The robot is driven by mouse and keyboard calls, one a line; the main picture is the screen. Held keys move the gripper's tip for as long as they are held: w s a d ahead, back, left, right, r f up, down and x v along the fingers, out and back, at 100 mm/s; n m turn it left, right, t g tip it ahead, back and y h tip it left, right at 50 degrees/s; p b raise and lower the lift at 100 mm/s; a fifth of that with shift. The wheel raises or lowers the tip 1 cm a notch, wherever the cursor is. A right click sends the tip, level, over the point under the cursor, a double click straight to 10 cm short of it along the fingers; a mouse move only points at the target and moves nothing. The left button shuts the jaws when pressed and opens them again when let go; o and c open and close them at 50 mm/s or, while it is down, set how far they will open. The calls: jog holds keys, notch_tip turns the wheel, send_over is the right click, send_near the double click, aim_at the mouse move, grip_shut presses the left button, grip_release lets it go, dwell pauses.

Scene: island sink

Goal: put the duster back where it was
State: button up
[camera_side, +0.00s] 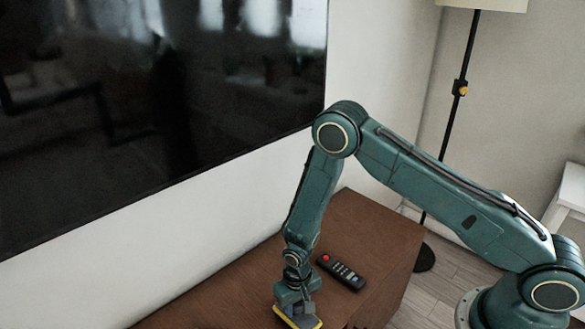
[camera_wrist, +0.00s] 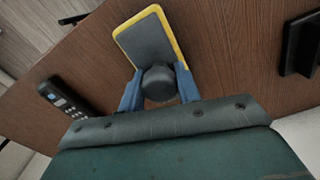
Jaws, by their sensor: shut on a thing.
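The duster is a flat grey pad with a yellow rim and a dark round knob. In the wrist view the duster (camera_wrist: 146,41) lies just beyond my gripper (camera_wrist: 160,92), whose two blue fingers are shut on either side of its knob. In the side view my gripper (camera_side: 293,301) is low over the wooden cabinet (camera_side: 372,232), and the duster (camera_side: 306,322) shows beneath it at the bottom edge of the picture. The duster is on the cabinet top or just above it; I cannot tell which.
A black remote (camera_side: 341,272) lies on the cabinet right of my gripper; it also shows in the wrist view (camera_wrist: 65,97). A black object (camera_wrist: 300,45) stands at right in the wrist view. A large dark screen (camera_side: 160,90) hangs on the wall. A floor lamp (camera_side: 460,88) stands behind.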

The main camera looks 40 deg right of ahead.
jog(key=shift+f, duration=0.65)
jog(key=shift+f, duration=0.1)
jog(key=o, duration=0.9)
jog(key=shift+r, duration=6.1)
